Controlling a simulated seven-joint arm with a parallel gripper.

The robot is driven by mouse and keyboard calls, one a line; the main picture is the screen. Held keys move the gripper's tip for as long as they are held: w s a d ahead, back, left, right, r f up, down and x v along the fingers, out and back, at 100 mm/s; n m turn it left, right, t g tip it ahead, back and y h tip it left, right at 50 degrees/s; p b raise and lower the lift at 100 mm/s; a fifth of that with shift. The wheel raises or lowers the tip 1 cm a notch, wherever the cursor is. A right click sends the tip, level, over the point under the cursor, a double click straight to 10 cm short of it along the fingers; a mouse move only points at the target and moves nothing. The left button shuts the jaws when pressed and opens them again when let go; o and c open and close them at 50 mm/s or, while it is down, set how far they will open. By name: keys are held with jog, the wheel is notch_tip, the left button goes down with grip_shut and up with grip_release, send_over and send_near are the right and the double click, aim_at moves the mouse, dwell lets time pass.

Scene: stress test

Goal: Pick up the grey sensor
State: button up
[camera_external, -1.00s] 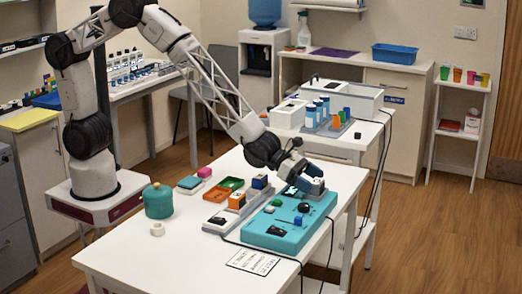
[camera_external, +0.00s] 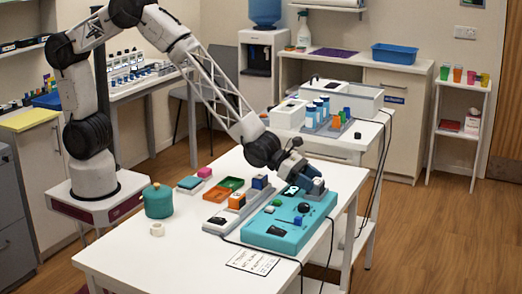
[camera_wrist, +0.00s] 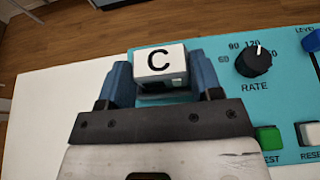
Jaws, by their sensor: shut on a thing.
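The grey sensor (camera_wrist: 160,61) is a small pale block with a black letter C on its top face. In the wrist view it sits between the two blue fingers of my gripper (camera_wrist: 162,86), which is shut on it. The block is over the far left part of the teal panel (camera_wrist: 215,60); I cannot tell whether it still touches the panel. In the external view my gripper (camera_external: 308,183) is low at the far right end of the teal panel (camera_external: 270,237), and its fingers hide most of the sensor.
The panel carries a black RATE knob (camera_wrist: 254,61), a green button (camera_wrist: 269,138), a white button (camera_wrist: 309,133) and a blue knob. A grey tray with blocks (camera_external: 236,201) lies left of the panel.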

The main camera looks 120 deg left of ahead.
jog(key=shift+r, duration=0.15)
jog(key=shift+r, duration=1.45)
jog(key=shift+s+r, duration=0.2)
jog(key=shift+s, duration=0.1)
jog(key=s+d+r, duration=0.1)
jog(key=s, duration=1.4)
jog(key=shift+s+d+r, duration=0.2)
jog(key=shift+d, duration=0.05)
jog(key=shift+s, duration=0.1)
